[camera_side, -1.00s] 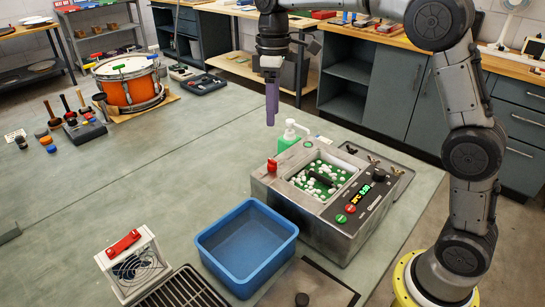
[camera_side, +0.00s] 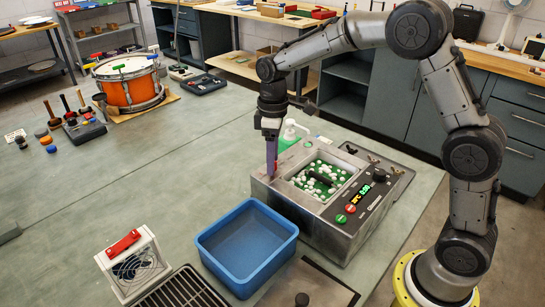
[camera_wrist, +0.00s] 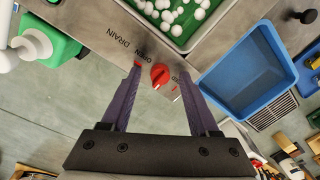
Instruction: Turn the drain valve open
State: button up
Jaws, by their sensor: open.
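The drain valve (camera_wrist: 160,76) is a red knob on the top of the metal tank. In the wrist view it sits between my open fingers, next to the printed words DRAIN and OPEN. My gripper (camera_wrist: 160,78) is open with purple fingers, one on each side of the knob; I see no contact. In the side view my gripper (camera_side: 272,172) points down at the left corner of the tank (camera_side: 318,222) and hides the knob.
A blue bin (camera_side: 246,246) stands left of the tank in front. A small fan box (camera_side: 135,264) and a black grate (camera_side: 182,291) are at the front.

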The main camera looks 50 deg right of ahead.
grip_shut()
jog(key=shift+m, duration=0.4)
jog(key=m, duration=0.3)
jog(key=shift+m, duration=0.3)
jog(key=m, duration=0.4)
jog(key=shift+s+r+m+t, duration=0.1)
jog(key=shift+m+t, duration=0.2)
jog(key=m, duration=0.4)
jog(key=shift+m, duration=2.1)
